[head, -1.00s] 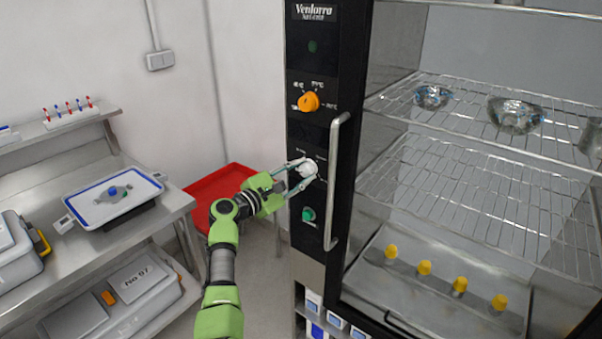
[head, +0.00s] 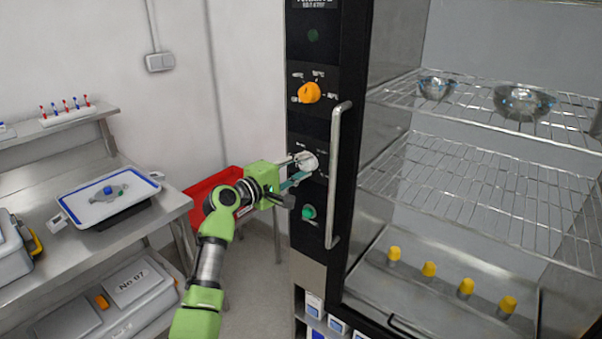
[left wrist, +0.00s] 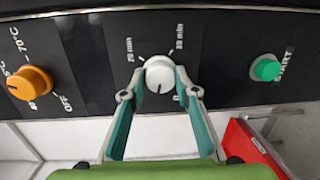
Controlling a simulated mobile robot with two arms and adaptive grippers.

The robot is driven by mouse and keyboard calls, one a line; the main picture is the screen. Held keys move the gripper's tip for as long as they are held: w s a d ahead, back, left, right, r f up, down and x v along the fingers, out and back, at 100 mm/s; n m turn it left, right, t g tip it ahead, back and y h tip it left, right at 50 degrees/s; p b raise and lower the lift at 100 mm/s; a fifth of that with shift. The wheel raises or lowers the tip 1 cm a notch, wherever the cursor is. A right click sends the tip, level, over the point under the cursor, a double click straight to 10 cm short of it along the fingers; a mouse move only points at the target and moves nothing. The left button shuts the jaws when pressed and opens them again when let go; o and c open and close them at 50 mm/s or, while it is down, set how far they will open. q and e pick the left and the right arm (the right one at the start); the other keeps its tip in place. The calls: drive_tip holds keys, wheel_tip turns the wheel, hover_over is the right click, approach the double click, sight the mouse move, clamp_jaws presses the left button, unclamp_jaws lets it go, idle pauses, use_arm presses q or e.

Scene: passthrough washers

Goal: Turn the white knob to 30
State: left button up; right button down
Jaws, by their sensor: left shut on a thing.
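The white knob (head: 308,163) sits on the black control panel between the orange knob and the green button. In the left wrist view the white knob (left wrist: 160,76) lies between my fingertips, with a short dark mark near its lower edge. Labels reading 20 min and 30 min (left wrist: 180,31) show above it there; another label at its lower right is mostly hidden by a finger. My left gripper (head: 299,170) is shut on the white knob, one finger on each side. My right gripper is not in view.
The orange knob (head: 309,92), green START button (head: 309,212) and vertical door handle (head: 336,175) are close to my left gripper. A red tray (head: 213,190) lies behind my arm. Metal shelving (head: 160,215) stands at the left.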

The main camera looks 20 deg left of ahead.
use_arm(q)
drive_tip(key=m+b, duration=0.2)
drive_tip(key=m, duration=0.2)
drive_tip(key=shift+f+y, duration=0.1)
drive_tip(key=shift+y, duration=0.2)
drive_tip(key=m+b, duration=0.1)
drive_tip(key=m, duration=0.3)
drive_tip(key=shift+d+m+y, duration=0.1)
drive_tip(key=shift+m+y, duration=0.2)
drive_tip(key=m+b, duration=0.1)
drive_tip(key=m, duration=0.3)
drive_tip(key=shift+y, duration=0.3)
drive_tip(key=m, duration=0.4)
drive_tip(key=shift+s+t, duration=0.1)
drive_tip(key=shift+t, duration=0.3)
drive_tip(key=m, duration=0.6)
drive_tip(key=shift+d+t+y, duration=0.1)
drive_tip(key=shift+t+y, duration=0.2)
drive_tip(key=m+p, duration=0.1)
drive_tip(key=m, duration=0.5)
drive_tip(key=shift+m+t, duration=0.3)
drive_tip(key=m, duration=0.4)
drive_tip(key=shift+m, duration=0.3)
drive_tip(key=shift+m+h, duration=0.5)
drive_tip(key=shift+m, duration=1.5)
